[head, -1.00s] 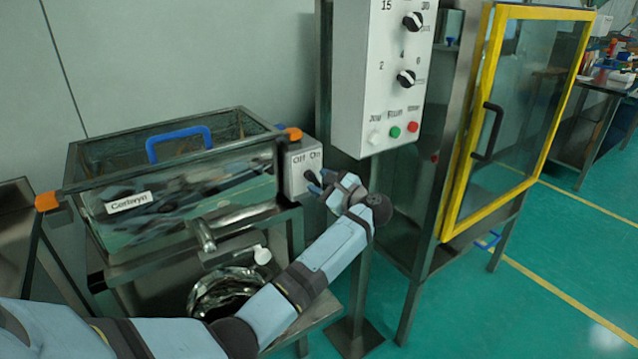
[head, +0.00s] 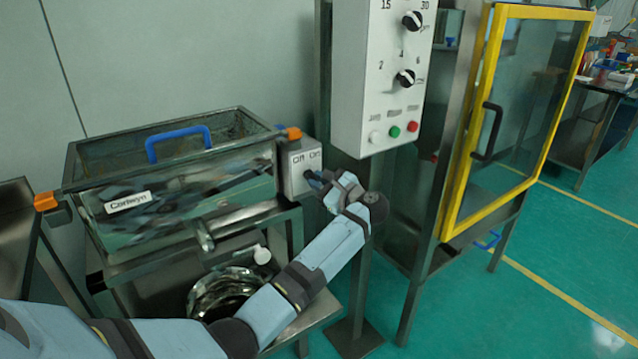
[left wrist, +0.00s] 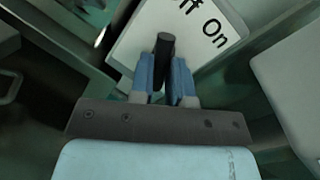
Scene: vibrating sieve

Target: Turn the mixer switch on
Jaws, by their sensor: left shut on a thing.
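The mixer switch box (head: 301,160) is a grey-white box with "Off" and "On" lettering, at the right end of the glass sieve tank. In the left wrist view, the black switch knob (left wrist: 165,50) stands out from the white box face (left wrist: 180,25). My left gripper (head: 314,180) is at the lower right of the box. In the left wrist view, its two blue fingers (left wrist: 166,75) are shut on the knob, one on each side. The fingers hide much of the knob in the head view. My right gripper is not in view.
The glass tank (head: 180,190) has a blue handle (head: 179,143) and orange corner clamps. A white control panel (head: 385,75) with knobs and buttons hangs right of the switch. A yellow-framed door (head: 455,180) stands farther right. Green floor lies open at the lower right.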

